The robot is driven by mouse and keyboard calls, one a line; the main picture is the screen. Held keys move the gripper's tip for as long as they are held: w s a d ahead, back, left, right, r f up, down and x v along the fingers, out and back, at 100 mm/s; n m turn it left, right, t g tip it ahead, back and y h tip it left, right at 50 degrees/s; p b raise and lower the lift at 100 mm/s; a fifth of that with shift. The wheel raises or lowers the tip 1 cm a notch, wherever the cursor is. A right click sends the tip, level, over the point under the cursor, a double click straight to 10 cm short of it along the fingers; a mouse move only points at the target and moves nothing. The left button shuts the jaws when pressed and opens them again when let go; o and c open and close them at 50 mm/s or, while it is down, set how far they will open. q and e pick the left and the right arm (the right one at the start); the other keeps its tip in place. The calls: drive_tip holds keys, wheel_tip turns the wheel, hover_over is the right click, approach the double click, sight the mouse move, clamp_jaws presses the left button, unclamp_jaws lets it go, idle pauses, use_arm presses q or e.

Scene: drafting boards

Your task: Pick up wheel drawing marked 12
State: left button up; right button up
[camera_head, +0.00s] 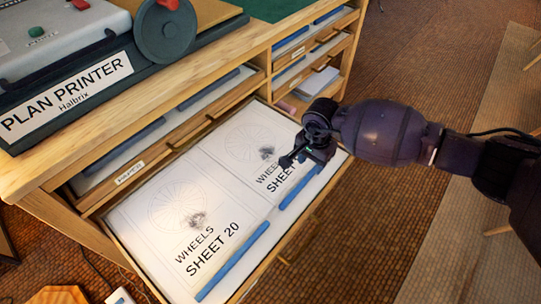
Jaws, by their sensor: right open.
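An open drawer (272,262) of a wooden cabinet holds two white wheel drawings side by side. The left drawing (170,225) reads "WHEELS SHEET 20". The right drawing (232,140) reads "WHEELS" and "SHEET", but its number is hidden behind my right gripper, so I cannot tell whether it is 12. Each has a faint wheel outline and a dark smudge. My right gripper (301,160) is open over the right part of the right drawing; I cannot tell whether it touches the paper. My left gripper is out of view.
Blue strips (232,262) lie along the drawings' front edges. A plan printer (70,85) stands on the cabinet top (190,75). Closed or partly open drawers and shelves (315,50) with papers lie behind. The brown floor (350,245) in front is clear.

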sight(308, 177)
drive_tip(key=f, duration=0.2)
drive_tip(key=f+b, duration=0.1)
drive_tip(key=f, duration=0.1)
drive_tip(key=f+b, duration=0.1)
drive_tip(key=shift+s+a+f, duration=0.25)
drive_tip(key=shift+f, duration=0.15)
drive_tip(key=shift+w+f, duration=0.1)
drive_tip(key=shift+f, duration=0.4)
drive_tip(key=shift+r, duration=0.1)
clamp_jaws()
